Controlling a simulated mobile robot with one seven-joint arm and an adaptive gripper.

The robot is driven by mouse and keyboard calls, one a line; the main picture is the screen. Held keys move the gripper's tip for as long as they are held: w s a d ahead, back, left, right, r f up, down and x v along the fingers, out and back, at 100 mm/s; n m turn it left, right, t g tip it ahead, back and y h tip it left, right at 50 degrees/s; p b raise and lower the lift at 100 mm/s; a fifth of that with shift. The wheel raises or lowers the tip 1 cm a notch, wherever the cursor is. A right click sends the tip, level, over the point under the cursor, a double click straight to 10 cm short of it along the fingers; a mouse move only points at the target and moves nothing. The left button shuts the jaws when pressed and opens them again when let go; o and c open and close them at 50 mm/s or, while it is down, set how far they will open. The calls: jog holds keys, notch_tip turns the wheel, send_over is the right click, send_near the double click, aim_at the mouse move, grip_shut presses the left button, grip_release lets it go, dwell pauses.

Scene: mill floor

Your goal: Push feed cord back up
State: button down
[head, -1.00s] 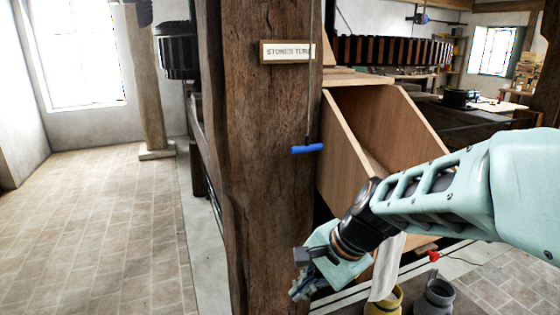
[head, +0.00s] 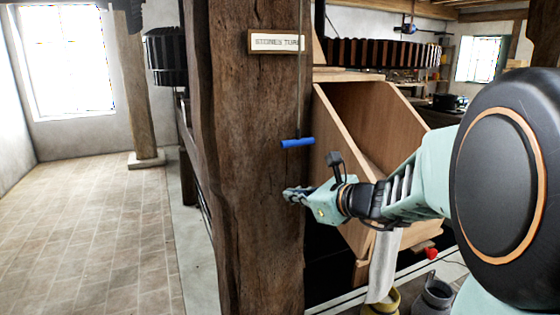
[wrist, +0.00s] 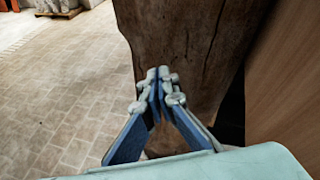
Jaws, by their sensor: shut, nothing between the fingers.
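The feed cord hangs down the front of a dark wooden post (head: 250,200) and ends in a blue handle (head: 297,142), which lies nearly level at the post's right side. My gripper (head: 286,194) is shut and empty. In the head view it is below the blue handle, in front of the post and apart from the handle. In the wrist view the closed fingertips (wrist: 157,75) are in front of the post's lower part (wrist: 185,50). The cord and its handle do not show in the wrist view.
A wooden hopper or chute (head: 370,115) stands right of the post, with a white cloth sleeve (head: 384,268) below it. A small sign (head: 275,41) is on the post above the handle. Buckets (head: 435,295) stand at the lower right. The tiled floor at left (head: 90,230) is clear.

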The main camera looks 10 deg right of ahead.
aim_at(298, 143)
jog(key=w+d+r+m+t+h+b, duration=0.1)
jog(key=w+d+r+m+t+h, duration=0.15)
jog(key=w+d+m, duration=0.35)
jog(key=w+r+x, duration=0.1)
jog(key=r+x, duration=0.1)
jog(key=x, duration=0.6)
jog(key=r, duration=0.1)
jog(key=s+r+t, duration=0.1)
jog(key=r, duration=0.1)
jog(key=shift+d+r+y, duration=0.15)
jog(key=shift+d+y, duration=0.05)
jog(key=shift+y, duration=0.05)
jog(key=shift+s, duration=0.1)
